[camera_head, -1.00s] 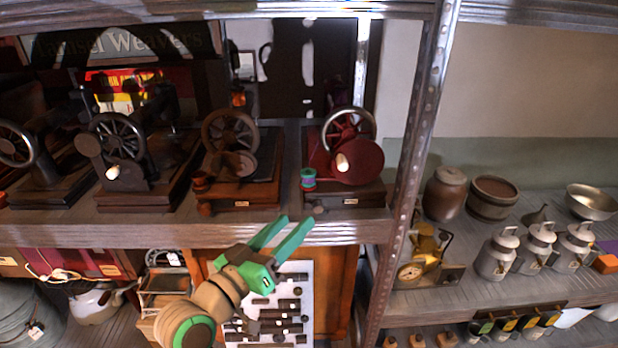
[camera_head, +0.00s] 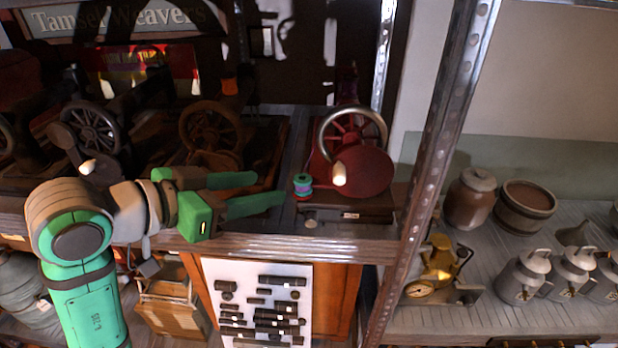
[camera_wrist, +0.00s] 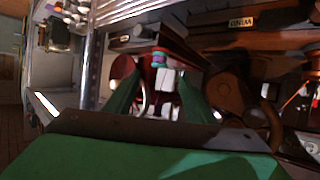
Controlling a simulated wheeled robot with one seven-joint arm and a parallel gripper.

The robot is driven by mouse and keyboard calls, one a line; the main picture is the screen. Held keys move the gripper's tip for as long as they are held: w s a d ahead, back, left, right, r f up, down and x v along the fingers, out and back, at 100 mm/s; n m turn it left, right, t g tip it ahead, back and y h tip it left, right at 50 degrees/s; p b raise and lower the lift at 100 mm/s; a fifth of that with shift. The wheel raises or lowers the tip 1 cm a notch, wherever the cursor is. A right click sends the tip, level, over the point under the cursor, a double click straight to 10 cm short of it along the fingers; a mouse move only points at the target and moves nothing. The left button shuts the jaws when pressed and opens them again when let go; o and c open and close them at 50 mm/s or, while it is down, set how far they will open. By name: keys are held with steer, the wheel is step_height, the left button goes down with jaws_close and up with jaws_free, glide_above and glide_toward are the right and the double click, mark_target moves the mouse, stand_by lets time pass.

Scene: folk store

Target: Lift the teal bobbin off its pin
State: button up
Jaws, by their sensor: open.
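The teal bobbin (camera_head: 303,185), with a purple band, sits at the front left corner of the red sewing machine (camera_head: 362,172) on the upper shelf. Its pin is hidden. In the wrist view the bobbin (camera_wrist: 159,59) shows ahead of the fingertips, roughly centred between them. My gripper (camera_head: 270,187) is open and empty, with green fingers pointing right at the bobbin. The lower fingertip is just short of it in the head view. I cannot tell the exact gap in depth.
A dark sewing machine (camera_head: 212,132) stands behind my gripper, and another (camera_head: 90,135) is further left. A metal shelf post (camera_head: 440,150) rises right of the red machine. The shelf's front edge (camera_head: 310,247) runs below my gripper. Jars and cans stand on the right shelf.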

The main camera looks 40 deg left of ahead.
mark_target(297, 181)
steer(key=shift+x, duration=4.7)
steer(key=shift+w+d+r, duration=0.1)
steer(key=shift+w+r, duration=0.05)
steer(key=c, duration=0.5)
steer(key=shift+s, duration=0.2)
steer(key=c, duration=0.6)
steer(key=shift+w+r, duration=0.1)
steer(key=shift+r, duration=0.4)
steer(key=s+d+r, duration=0.1)
steer(key=s+r, duration=0.3)
steer(key=s+d+r, duration=0.2)
steer(key=s+r, duration=0.2)
steer(key=s+d+r, duration=0.2)
steer(key=s+r, duration=0.2)
steer(key=s, duration=0.1)
